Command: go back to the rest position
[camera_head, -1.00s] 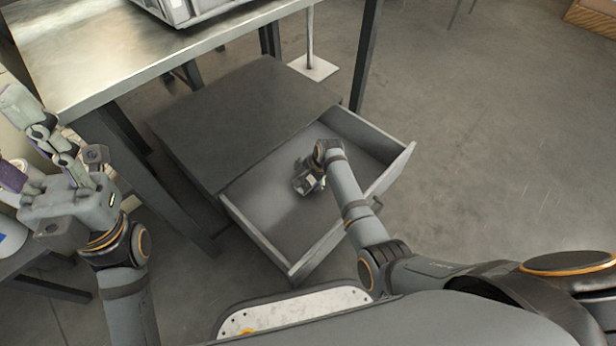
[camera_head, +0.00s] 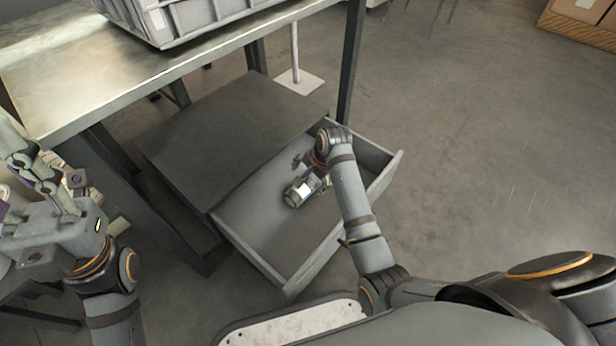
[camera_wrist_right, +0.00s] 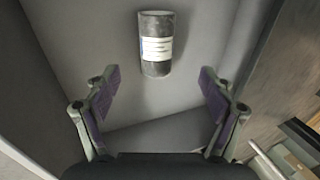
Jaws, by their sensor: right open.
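My right gripper (camera_wrist_right: 160,105) is open and empty in the right wrist view, its purple-padded fingers spread wide apart. In the head view the right gripper (camera_head: 312,180) is over the open drawer, partly hidden by its own wrist. A dark cylinder with a white label (camera_wrist_right: 156,45) lies on the drawer floor beyond the fingertips, apart from them. It also seems to show in the head view as a small pale and dark roll (camera_head: 298,193). My left gripper (camera_head: 22,172) is raised at the left edge, partly cut off, its fingers apart with nothing seen between them.
The grey drawer (camera_head: 268,245) stands pulled out of a low dark cabinet (camera_head: 230,135), its walls around my right gripper. A metal table (camera_head: 60,85) bears a grey crate (camera_head: 195,15). Floor (camera_head: 480,150) to the right is clear. Boxes (camera_head: 585,25) stand far right.

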